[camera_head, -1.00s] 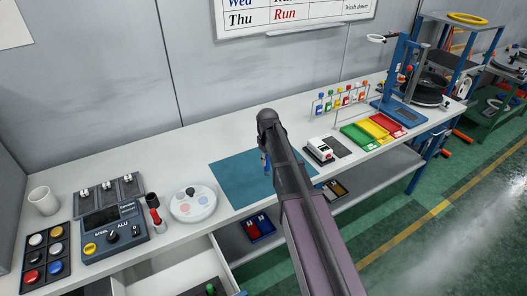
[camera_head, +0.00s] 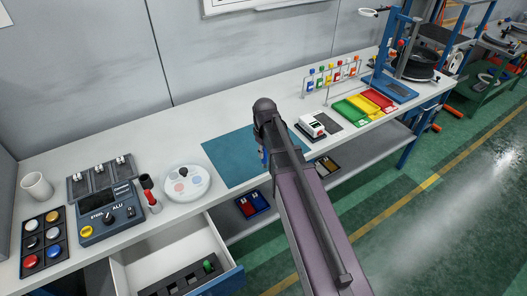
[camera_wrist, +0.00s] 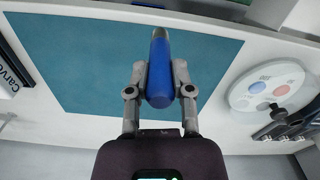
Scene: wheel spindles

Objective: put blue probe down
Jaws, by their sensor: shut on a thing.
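The blue probe (camera_wrist: 160,75) is a rounded blue cylinder with a grey metal tip. In the wrist view my gripper (camera_wrist: 160,88) is shut on it, one finger on each side. The probe is over the teal mat (camera_wrist: 85,75); I cannot tell whether it touches the mat. In the head view only a bit of the blue probe (camera_head: 262,155) shows at the left of my arm, which hides the rest. The teal mat (camera_head: 228,160) lies flat on the white bench, its right part hidden by my arm.
A round white tray with coloured spots (camera_head: 184,182) stands left of the mat, near a red-and-black tool (camera_head: 148,192). A small white device (camera_head: 312,126) stands right of it. An open drawer (camera_head: 165,255) juts out below the front edge. The mat's visible left part is clear.

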